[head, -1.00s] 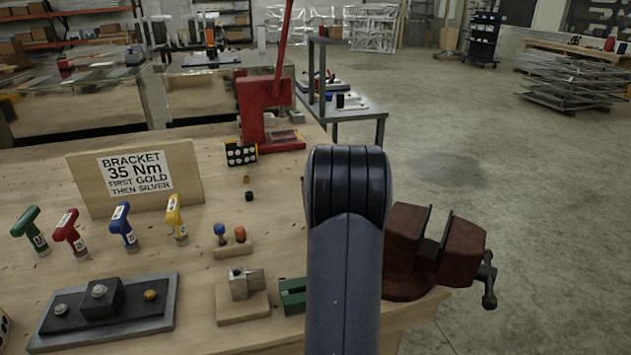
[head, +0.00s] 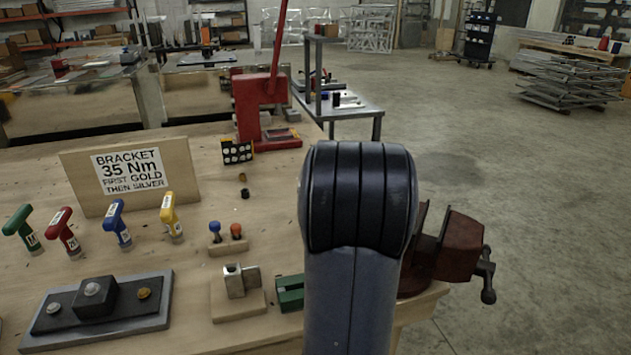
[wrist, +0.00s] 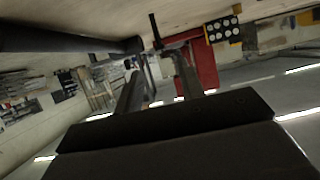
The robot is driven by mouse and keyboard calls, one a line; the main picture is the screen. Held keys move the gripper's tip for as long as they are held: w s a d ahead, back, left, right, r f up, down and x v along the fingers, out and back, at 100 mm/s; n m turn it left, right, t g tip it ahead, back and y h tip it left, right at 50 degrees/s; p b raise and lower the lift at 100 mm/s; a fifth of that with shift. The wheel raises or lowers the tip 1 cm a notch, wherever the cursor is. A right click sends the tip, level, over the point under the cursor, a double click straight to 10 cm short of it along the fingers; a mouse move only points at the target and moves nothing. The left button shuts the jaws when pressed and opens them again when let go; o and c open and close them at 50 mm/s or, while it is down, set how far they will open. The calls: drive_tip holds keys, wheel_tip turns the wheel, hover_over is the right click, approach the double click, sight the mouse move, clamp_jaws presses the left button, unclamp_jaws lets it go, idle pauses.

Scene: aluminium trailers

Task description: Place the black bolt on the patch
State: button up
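A small black piece (head: 245,193), probably the black bolt, sits on the wooden bench in the head view, just in front of a small brass-coloured piece (head: 242,177). It is too small to tell its shape. I cannot make out which surface is the patch. My own arm fills the lower middle of the head view and hides the bench behind it; my gripper is not visible there. In the wrist view my gripper (wrist: 157,65) shows two grey fingers apart, with nothing visible between them. The red press (wrist: 197,70) lies beyond them, in a tilted view.
The red press (head: 258,108) and a white-dotted black panel (head: 237,151) stand behind the small pieces. A sign board (head: 130,176), several coloured T-handles (head: 118,226), a bracket plate (head: 98,308) and wooden blocks (head: 237,300) occupy the left. A red vise (head: 450,245) is at right.

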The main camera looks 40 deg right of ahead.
drive_tip(key=shift+v, duration=1.75)
